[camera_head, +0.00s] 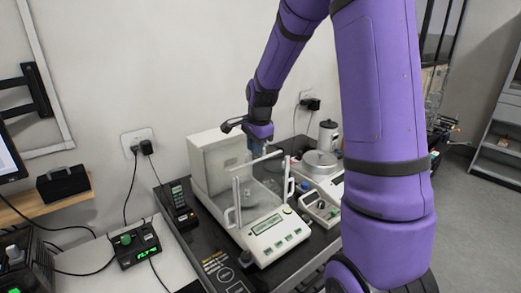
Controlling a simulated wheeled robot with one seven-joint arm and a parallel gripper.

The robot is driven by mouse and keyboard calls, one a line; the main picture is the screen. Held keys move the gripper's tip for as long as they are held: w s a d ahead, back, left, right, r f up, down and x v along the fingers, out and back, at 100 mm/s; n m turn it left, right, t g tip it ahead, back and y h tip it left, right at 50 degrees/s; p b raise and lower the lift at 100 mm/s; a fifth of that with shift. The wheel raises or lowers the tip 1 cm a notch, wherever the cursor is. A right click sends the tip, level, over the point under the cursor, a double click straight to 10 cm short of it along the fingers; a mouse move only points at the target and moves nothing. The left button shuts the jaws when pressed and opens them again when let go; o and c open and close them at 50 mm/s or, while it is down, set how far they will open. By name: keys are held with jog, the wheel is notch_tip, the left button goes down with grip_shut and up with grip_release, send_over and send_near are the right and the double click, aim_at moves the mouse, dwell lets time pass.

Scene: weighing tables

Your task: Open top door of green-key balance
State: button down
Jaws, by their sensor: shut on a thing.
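The white balance with green keys (267,224) stands on the dark table, with a tall draft chamber behind its sloped front panel. A pale bar (262,159) of its top door lies across the upper part of the chamber. My purple gripper (256,147) points down at the top of the chamber, right at this bar. It appears shut on the top door's handle, though the fingertips are small and partly hidden. A white side handle (288,180) stands upright at the chamber's right.
A second balance with a round pan (320,160) and a small box with keys (321,208) stand close on the right. A dark handset (180,206) stands left. A green-lit device (136,245) sits on the white table. My arm hides the right side.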

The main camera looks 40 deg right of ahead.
send_over(231, 144)
jog(key=shift+s, duration=0.45)
jog(key=c, duration=1.2)
grip_release()
jog(key=shift+o, duration=0.2)
jog(key=shift+r, duration=0.1)
notch_tip(231, 144, up, 10)
jog(key=s, duration=0.2)
jog(key=shift+r, duration=0.25)
jog(key=shift+s, duration=0.15)
